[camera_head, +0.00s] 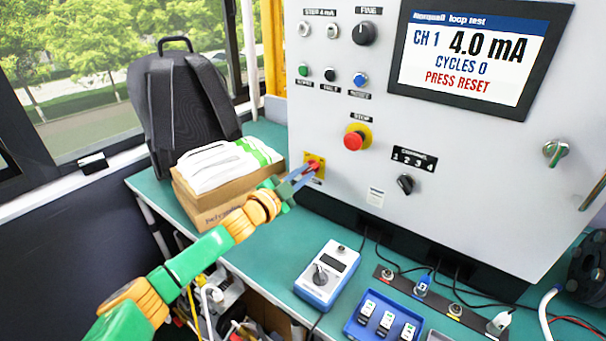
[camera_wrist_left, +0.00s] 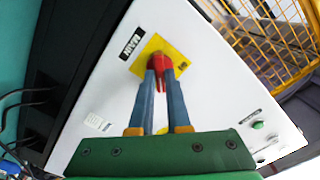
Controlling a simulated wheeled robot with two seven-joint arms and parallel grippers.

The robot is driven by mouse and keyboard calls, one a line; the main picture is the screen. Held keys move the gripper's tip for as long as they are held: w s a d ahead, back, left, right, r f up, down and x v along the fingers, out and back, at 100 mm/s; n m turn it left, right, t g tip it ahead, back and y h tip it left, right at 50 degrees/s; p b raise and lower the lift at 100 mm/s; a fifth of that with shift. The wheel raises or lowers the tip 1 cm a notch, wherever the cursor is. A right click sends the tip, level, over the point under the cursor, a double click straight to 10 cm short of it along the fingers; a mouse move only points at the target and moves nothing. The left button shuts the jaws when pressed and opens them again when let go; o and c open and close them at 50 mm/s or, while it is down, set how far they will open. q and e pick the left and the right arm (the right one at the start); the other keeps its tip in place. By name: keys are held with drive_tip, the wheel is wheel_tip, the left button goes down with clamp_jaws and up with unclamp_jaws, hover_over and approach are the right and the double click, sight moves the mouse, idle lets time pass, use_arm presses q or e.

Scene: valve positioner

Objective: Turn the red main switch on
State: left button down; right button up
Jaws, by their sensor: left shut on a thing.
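The red main switch (camera_wrist_left: 158,63) sits on a yellow plate (camera_wrist_left: 172,47) on the white panel, beside a black label reading MAIN in the left wrist view. In the head view the yellow plate (camera_head: 320,160) is at the panel's lower left, with the switch partly hidden by my gripper. My left gripper (camera_head: 308,171) reaches it from the left. Its two blue fingers (camera_wrist_left: 160,78) are closed on the red switch's handle, one on each side. The panel screen (camera_head: 480,50) reads CH 1 4.0 mA, CYCLES 0, PRESS RESET. My right gripper is not in view.
A red stop button (camera_head: 354,140) and a black selector knob (camera_head: 405,184) are right of the switch. A cardboard box (camera_head: 205,212) with white packages and a black backpack (camera_head: 180,100) stand left. A blue-white calibrator (camera_head: 328,275) lies on the green bench.

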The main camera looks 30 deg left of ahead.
use_arm(q)
drive_tip(key=c, duration=0.9)
unclamp_jaws()
drive_tip(key=s, duration=0.4)
drive_tip(key=s+a+b, duration=0.1)
drive_tip(key=s, duration=0.2)
drive_tip(key=shift+s, duration=0.1)
